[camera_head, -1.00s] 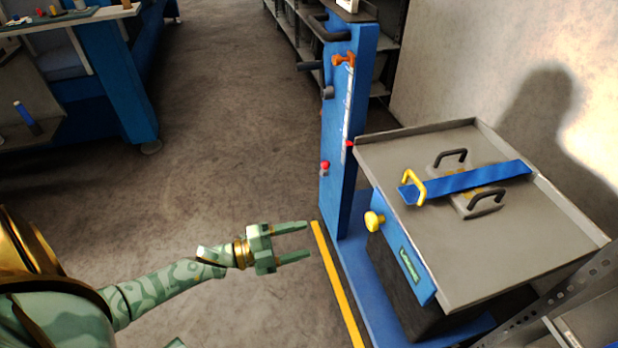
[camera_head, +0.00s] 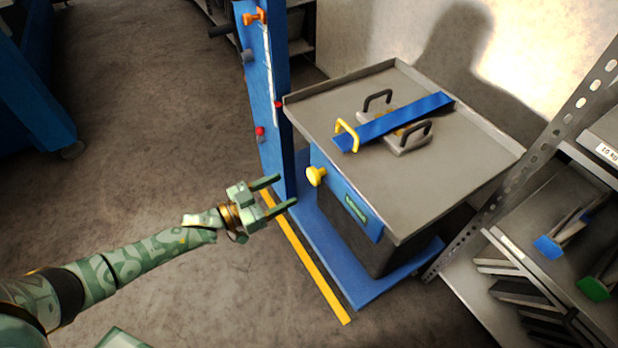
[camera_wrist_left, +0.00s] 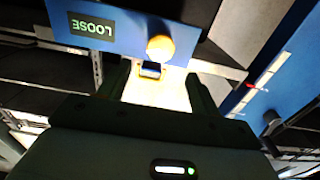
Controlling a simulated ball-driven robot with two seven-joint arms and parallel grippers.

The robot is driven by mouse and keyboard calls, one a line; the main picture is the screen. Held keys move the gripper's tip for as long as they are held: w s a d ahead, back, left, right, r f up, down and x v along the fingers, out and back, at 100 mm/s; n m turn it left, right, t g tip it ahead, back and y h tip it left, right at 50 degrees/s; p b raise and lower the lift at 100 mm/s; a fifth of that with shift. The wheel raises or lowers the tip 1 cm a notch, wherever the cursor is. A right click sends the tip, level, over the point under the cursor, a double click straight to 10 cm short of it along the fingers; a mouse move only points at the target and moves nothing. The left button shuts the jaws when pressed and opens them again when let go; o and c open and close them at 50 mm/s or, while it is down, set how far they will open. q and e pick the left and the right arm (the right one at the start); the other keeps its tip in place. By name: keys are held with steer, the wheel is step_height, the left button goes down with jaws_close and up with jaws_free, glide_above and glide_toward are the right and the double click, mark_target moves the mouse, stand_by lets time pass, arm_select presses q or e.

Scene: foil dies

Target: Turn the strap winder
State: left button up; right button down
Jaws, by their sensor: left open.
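The strap winder shows as a yellow knob (camera_head: 316,176) on the blue front panel (camera_head: 338,190) of the cart. A small green display (camera_head: 355,208) sits beside it and reads LOOSE, upside down, in the left wrist view (camera_wrist_left: 92,24). A blue strap (camera_head: 433,104) lies across a grey block with two black handles on the cart's top. My left gripper (camera_head: 288,190) is open and empty, left of the knob and apart from it. In the left wrist view the knob (camera_wrist_left: 160,48) appears beyond the open fingers. My right gripper is out of view.
The cart's grey tray top (camera_head: 430,190) has a raised rim. A blue upright post (camera_head: 268,100) with small knobs stands left of it. A metal shelf rack (camera_head: 505,215) is at right. Floor left of the yellow line (camera_head: 310,265) is clear.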

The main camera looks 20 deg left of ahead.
mark_target(311, 176)
arm_select(q)
steer(key=b+x, duration=0.2)
steer(key=x, duration=0.5)
steer(key=shift+f, duration=0.2)
steer(key=shift+w+d+r, duration=0.15)
steer(key=shift+w+d, duration=0.25)
steer(key=shift+w, duration=0.2)
steer(key=c, duration=0.9)
steer(key=shift+c, duration=0.2)
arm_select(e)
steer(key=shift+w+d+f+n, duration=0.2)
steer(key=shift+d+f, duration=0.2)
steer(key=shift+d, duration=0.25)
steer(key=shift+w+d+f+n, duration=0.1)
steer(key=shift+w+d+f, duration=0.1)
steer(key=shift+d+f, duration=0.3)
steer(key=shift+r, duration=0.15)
